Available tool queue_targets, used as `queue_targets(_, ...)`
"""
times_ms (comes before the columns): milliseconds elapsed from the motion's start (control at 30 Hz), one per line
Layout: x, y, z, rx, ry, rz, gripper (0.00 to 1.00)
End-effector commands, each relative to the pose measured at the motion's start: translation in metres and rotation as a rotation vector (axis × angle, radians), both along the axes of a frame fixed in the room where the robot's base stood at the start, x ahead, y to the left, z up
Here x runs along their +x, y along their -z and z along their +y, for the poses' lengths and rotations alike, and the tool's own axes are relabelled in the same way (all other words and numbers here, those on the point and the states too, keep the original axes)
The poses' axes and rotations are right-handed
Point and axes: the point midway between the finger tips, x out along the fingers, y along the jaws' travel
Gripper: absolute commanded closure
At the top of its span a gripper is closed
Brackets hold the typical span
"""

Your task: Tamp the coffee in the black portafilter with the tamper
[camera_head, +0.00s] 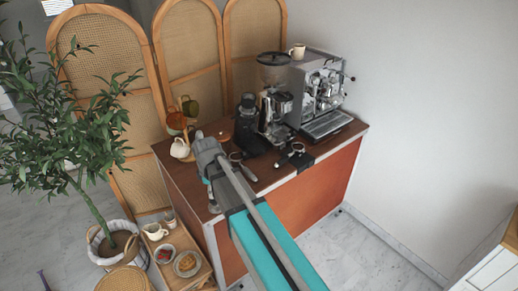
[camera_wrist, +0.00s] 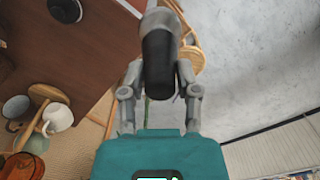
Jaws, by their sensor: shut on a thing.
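My gripper (camera_wrist: 160,75) is shut on the tamper (camera_wrist: 158,58), which shows as a dark handle with a grey metal end in the wrist view. In the head view my gripper (camera_head: 212,190) is at the counter's front left corner, partly hidden by my arm. One portafilter (camera_head: 290,154) lies at a black mat near the front edge, in front of the espresso machine. A second portafilter (camera_head: 243,168) lies to its left, just right of my wrist. I cannot tell which is the black one, or see coffee in either. The tamper is apart from both.
The brown counter (camera_head: 268,178) carries a grinder (camera_head: 273,100) and a silver espresso machine (camera_head: 322,92). A cup stand (camera_head: 189,125) with a white jug (camera_head: 180,148) is at the left end. A low wooden cart (camera_head: 190,240) with food stands left of the counter.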

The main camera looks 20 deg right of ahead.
Motion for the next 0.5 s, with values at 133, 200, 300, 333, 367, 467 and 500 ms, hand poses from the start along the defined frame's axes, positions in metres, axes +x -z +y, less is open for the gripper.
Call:
queue_targets(133, 0.0, 0.018, 0.0, 0.0, 0.0, 0.0, 1.0)
queue_targets(200, 0.0, 0.027, 0.0, 0.0, 0.0, 0.0, 1.0)
queue_targets(300, 0.0, 0.042, 0.0, 0.0, 0.0, 0.0, 1.0)
queue_targets(333, 0.0, 0.046, 0.0, 0.0, 0.0, 0.0, 1.0)
queue_targets(367, 0.0, 0.051, 0.0, 0.0, 0.0, 0.0, 1.0)
queue_targets(467, 0.0, 0.066, 0.0, 0.0, 0.0, 0.0, 1.0)
queue_targets(500, 0.0, 0.071, 0.0, 0.0, 0.0, 0.0, 1.0)
